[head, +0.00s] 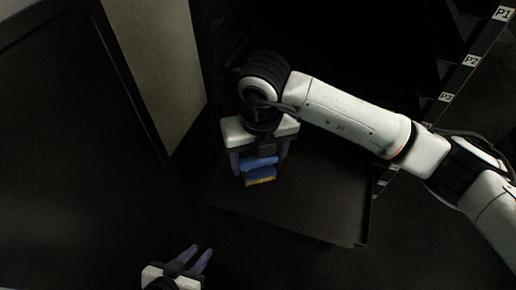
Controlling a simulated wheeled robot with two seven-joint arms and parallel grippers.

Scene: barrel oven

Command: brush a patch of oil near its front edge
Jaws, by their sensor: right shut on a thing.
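A dark flat tray (300,205) juts out of a black rack, its front edge toward the bottom of the head view. My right gripper (258,168) is shut on a blue-handled brush (260,178) with a yellowish lower edge. The brush is over the tray's left part, close to its front left; I cannot tell if it touches the surface. No oil patch can be made out on the dark tray. My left gripper (200,258) is at the bottom, left of and in front of the tray, its two purple fingers apart with nothing seen between them.
The black rack (459,80) has levels labelled P1, P2 and more down its right post. A large dark panel (70,150) fills the left side, beside a beige wall strip (155,70). The tray's right part is bare.

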